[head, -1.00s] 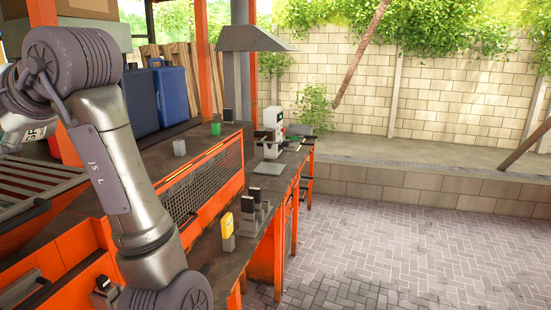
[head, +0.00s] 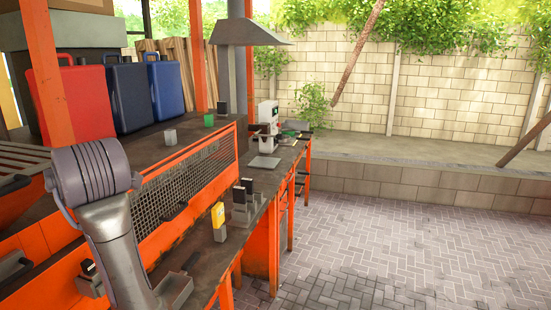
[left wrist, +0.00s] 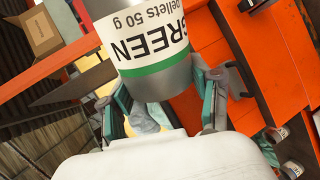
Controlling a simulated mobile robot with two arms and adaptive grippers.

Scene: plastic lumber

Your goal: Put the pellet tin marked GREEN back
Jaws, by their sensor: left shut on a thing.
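In the left wrist view, a grey pellet tin (left wrist: 155,45) has a white label reading GREEN, with a green band. My left gripper (left wrist: 163,98) is shut on this tin, one teal-padded finger on each side. In the head view, only part of my left arm shows at the left; the gripper and held tin are not visible there. My right gripper is in neither view.
Two small tins (left wrist: 292,168) show at lower right in the wrist view. The head view shows a grey cup (head: 170,137), green cup (head: 208,121), yellow-faced block (head: 219,221), mesh panel (head: 205,175) and white machine (head: 267,118) along the benches. Paving at right is clear.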

